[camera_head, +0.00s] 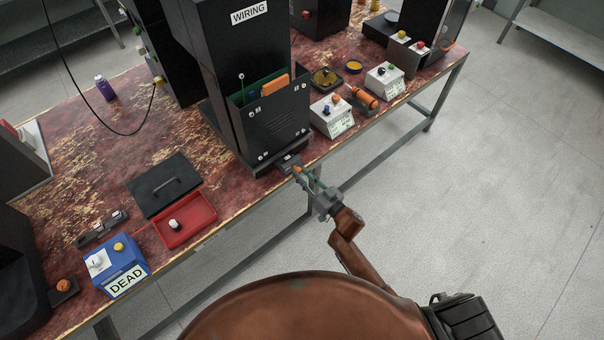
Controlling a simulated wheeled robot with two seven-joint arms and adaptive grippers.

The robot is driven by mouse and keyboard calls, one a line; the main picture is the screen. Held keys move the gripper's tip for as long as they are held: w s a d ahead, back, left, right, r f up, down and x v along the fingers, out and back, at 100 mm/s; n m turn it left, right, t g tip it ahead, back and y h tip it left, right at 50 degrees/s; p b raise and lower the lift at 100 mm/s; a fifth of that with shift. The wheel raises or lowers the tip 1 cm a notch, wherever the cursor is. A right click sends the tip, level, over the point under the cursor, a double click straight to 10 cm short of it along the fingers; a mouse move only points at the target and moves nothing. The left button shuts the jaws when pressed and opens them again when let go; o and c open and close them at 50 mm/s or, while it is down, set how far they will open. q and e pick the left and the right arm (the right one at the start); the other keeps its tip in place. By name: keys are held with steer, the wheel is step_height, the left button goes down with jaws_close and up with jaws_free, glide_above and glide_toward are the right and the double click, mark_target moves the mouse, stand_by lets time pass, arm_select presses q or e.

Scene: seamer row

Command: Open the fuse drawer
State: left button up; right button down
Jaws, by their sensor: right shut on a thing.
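A black cabinet labelled WIRING (246,70) stands on the worn red bench. A small dark fuse drawer (288,159) shows low at its front right corner, by the bench's front edge. My right gripper (299,172) reaches up from the lower right to the drawer's front and is shut on its handle. The handle itself is hidden by the fingers. I cannot tell how far the drawer sticks out. My left gripper is not in view.
Right of the cabinet stand white switch boxes (332,117) and an orange cylinder (365,97). To the left are an open red box (187,222), its black lid (164,184) and a blue box marked DEAD (122,265). The floor (480,190) in front is clear.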

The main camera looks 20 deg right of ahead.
steer(key=c, duration=1.7)
jaws_free()
steer(key=v, duration=1.2)
steer(key=s+d+f+m+g+h, duration=0.1)
steer(key=s+d+f+h, duration=0.15)
steer(key=f, duration=0.65)
steer(key=s+d+f+g+h, duration=0.2)
steer(key=d+f, duration=0.1)
steer(key=f, duration=0.5)
steer(key=s+d+f+g+h, duration=0.1)
steer(key=s+d+f+g, duration=0.15)
steer(key=s+f, duration=0.6)
steer(key=s+d+f+g+h, duration=0.1)
steer(key=s+d+f+g, duration=0.3)
steer(key=f, duration=0.7)
steer(key=s+f+g, duration=0.2)
steer(key=s+f, duration=0.3)
steer(key=s, duration=0.7)
steer(key=s+f+g+h, duration=0.1)
steer(key=s+f, duration=0.4)
steer(key=s, duration=0.6)
steer(key=s+f+g, duration=0.3)
steer(key=s+f, duration=0.1)
steer(key=s, duration=0.8)
steer(key=shift+s+a+f+g, duration=0.15)
steer(key=shift+s+f+g, duration=0.1)
steer(key=shift+s+f, duration=0.15)
